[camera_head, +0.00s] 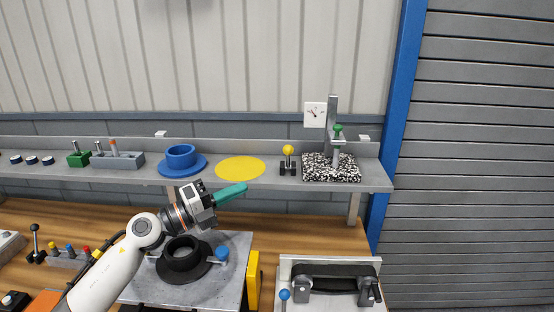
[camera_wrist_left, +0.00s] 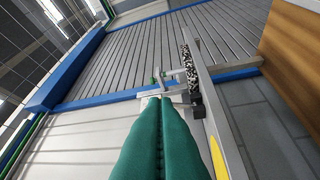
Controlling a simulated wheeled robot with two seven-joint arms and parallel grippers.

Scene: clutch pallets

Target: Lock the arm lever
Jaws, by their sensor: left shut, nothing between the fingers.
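My left gripper (camera_head: 244,187) has teal fingers, shut together with nothing between them. It hangs in front of the shelf's front edge, pointing right, below the yellow disc. Its fingers (camera_wrist_left: 161,99) fill the lower middle of the left wrist view. Several levers show, and I cannot tell which is the arm lever. A blue-knobbed handle (camera_head: 222,254) sits beside a black flanged ring (camera_head: 182,259) on a grey plate, below the gripper. A blue-ball lever (camera_head: 284,295) stands at the lower right. A yellow-ball lever (camera_head: 288,151) stands on the shelf. No gripper touches them. My right gripper is not in view.
The shelf (camera_head: 231,178) holds a blue flanged ring (camera_head: 181,163), the yellow disc (camera_head: 240,168) and a speckled block (camera_head: 318,174) with a green-knobbed stand. A black-handled fixture (camera_head: 331,278) is at lower right. Left on the bench is a black lever (camera_head: 36,231).

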